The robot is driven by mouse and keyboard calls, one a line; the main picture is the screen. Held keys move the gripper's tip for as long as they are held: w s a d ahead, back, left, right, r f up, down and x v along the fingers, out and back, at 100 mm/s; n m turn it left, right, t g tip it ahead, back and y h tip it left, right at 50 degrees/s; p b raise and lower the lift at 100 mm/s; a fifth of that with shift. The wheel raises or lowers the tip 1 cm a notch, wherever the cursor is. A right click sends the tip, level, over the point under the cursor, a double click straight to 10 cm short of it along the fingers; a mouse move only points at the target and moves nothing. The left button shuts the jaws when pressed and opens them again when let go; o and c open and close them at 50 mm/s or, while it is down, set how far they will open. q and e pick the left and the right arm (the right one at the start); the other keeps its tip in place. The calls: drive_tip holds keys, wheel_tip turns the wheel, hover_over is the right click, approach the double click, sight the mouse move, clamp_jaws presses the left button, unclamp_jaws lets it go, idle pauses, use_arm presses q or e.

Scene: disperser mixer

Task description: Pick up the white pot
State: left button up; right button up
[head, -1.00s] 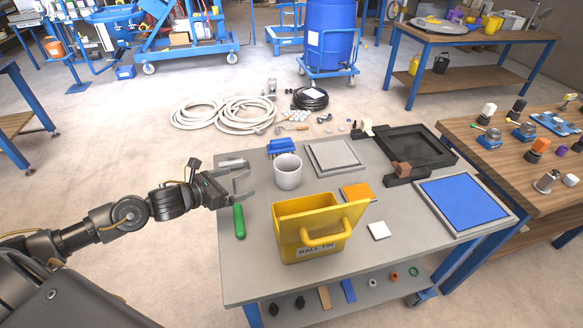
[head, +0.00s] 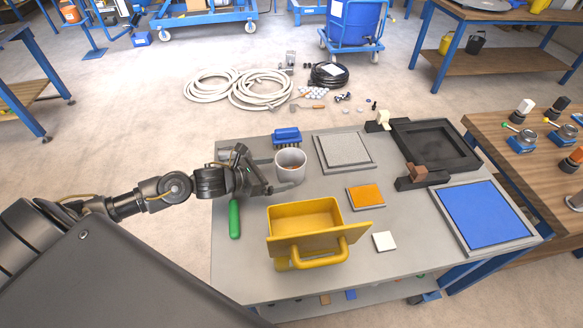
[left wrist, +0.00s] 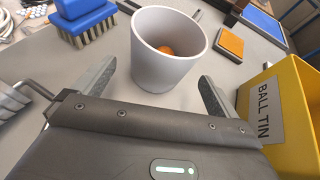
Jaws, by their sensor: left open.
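The white pot (head: 291,164) stands upright on the grey table, just beyond my left gripper. In the left wrist view the white pot (left wrist: 167,55) is a tapered open cup with something orange inside. My left gripper (head: 268,172) is at the pot's left side in the head view. In the left wrist view my left gripper (left wrist: 155,85) is open, with one finger on each side of the pot's near part. I cannot tell whether a finger touches it. My right gripper is not in view.
The yellow BALL TIN box (head: 305,220) stands close in front of the pot. A blue brush (head: 287,137) lies behind it. A green-handled tool (head: 235,218) lies to the left, and an orange block (head: 365,196) to the right.

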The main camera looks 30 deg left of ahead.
sight(279, 173)
use_arm(q)
drive_tip(key=shift+w+d, duration=0.1)
drive_tip(key=shift+w+d+f, duration=0.1)
drive_tip(key=shift+w, duration=0.1)
drive_tip(key=p+x, duration=0.1)
drive_tip(key=x, duration=0.2)
drive_tip(key=shift+w+d+f+p, duration=0.1)
drive_tip(key=shift+w+f+p, duration=0.15)
drive_tip(key=shift+p, duration=0.15)
drive_tip(key=shift+w+d+f, duration=0.25)
drive_tip(key=shift+w+f, duration=0.05)
drive_tip(key=shift+w, duration=0.05)
drive_tip(key=shift+c, duration=0.7)
drive_tip(key=c, duration=0.9)
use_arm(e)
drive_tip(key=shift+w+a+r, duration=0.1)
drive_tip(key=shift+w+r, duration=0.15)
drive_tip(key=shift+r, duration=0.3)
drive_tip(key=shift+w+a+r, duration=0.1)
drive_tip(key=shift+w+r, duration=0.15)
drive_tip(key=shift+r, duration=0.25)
